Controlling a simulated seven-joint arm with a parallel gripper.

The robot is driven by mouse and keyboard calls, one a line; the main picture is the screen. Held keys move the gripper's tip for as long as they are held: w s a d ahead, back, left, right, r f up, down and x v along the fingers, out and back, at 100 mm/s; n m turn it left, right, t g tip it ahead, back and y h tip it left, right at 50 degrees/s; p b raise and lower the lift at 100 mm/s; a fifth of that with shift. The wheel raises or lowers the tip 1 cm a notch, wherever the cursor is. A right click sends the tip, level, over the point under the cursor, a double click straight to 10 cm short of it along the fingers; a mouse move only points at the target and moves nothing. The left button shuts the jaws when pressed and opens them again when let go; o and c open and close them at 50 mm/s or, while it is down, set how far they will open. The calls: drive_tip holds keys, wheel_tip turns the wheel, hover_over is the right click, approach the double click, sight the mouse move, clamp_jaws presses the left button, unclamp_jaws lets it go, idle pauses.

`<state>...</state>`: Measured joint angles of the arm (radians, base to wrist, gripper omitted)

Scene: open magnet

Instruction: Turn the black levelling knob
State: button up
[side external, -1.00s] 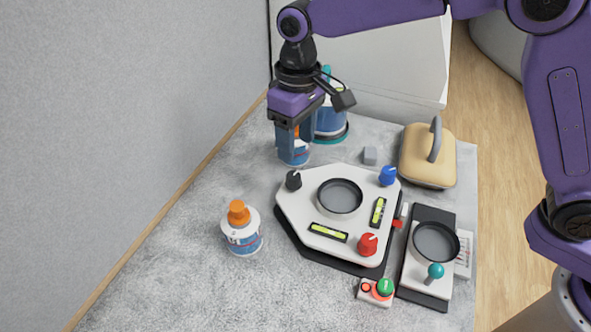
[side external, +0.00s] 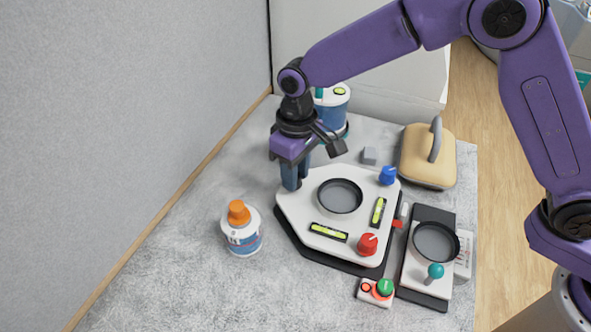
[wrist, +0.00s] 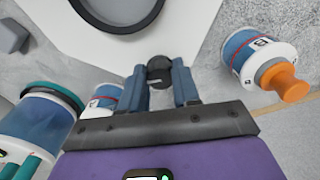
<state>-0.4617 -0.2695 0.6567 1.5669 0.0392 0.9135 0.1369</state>
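The black levelling knob (wrist: 160,72) is a small round knob with a pale mark, at a corner of the white levelling plate (side external: 312,210). In the wrist view it lies between the tips of my gripper (wrist: 160,80), one blue-grey finger on each side. The fingers stand apart, but I cannot tell whether they press on the knob or leave a slight gap. In the side view my gripper (side external: 291,187) points down at the plate's left corner and hides the knob. The plate also carries a blue knob (side external: 387,175), a red knob (side external: 368,244) and a round dark dish (side external: 340,196).
A bottle with an orange cap (side external: 241,232) stands left of the plate. A blue container (side external: 333,108) stands behind my gripper. A beige handled block (side external: 427,160), a small grey cube (side external: 370,156) and a teal-knobbed device (side external: 435,245) are to the right. The left foreground is clear.

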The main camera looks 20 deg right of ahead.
clamp_jaws()
drive_tip(key=shift+m, duration=0.3)
drive_tip(key=shift+a+r+m, duration=0.1)
drive_tip(key=shift+m, duration=2.9)
drive_tip(key=o, duration=0.6)
unclamp_jaws()
wheel_tip(320, 180, up, 17)
drive_tip(key=shift+d+r, duration=0.2)
drive_tip(key=shift+d, duration=0.05)
